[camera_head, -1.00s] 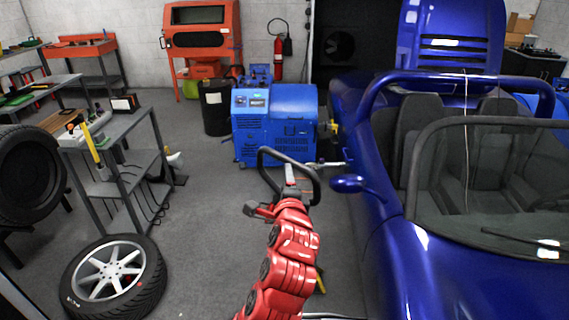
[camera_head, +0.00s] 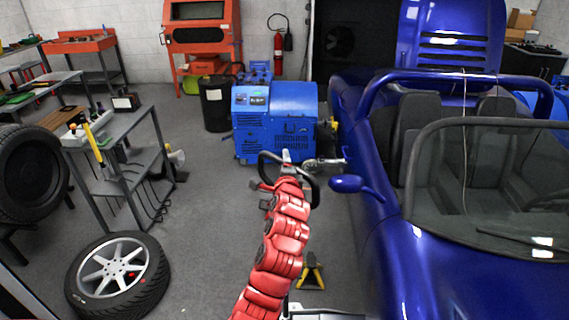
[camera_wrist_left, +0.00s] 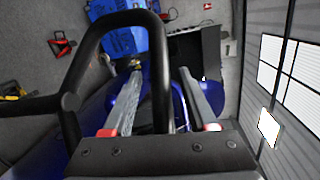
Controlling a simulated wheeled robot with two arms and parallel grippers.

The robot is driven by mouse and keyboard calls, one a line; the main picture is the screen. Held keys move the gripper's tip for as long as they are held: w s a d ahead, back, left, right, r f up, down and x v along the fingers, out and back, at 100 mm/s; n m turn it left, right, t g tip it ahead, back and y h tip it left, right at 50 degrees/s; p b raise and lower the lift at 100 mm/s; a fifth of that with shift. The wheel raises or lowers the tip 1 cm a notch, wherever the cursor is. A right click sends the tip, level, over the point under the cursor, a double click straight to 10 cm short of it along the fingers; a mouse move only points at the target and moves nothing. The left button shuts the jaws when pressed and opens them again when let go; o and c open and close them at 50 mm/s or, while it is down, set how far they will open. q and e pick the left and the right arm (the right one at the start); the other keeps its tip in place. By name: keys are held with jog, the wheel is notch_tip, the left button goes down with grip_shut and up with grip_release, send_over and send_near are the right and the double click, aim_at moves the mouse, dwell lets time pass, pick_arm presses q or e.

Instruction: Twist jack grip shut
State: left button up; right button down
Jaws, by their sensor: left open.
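I cannot pick out a jack grip with certainty in either view. A yellow-and-black stand (camera_head: 311,271) is on the floor beside the blue car, right of my red arm. My left gripper (camera_head: 287,158) is in front of the blue dynamometer (camera_head: 277,122), with a black loop around its hand. In the left wrist view, the two fingers of the left gripper (camera_wrist_left: 160,73) are apart, and nothing shows clearly held between them. The black loop crosses that view. A grey metal part (camera_head: 323,163) lies between the hand and the car. My right gripper is not in view.
The blue car (camera_head: 395,235) fills the right side. A loose wheel (camera_head: 112,272) lies on the floor at the lower left, near a grey shelf (camera_head: 125,165). A black drum (camera_head: 214,105) stands left of the dynamometer. The floor between shelf and arm is clear.

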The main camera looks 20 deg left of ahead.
pick_arm(q)
grip_shut()
dwell(1.4)
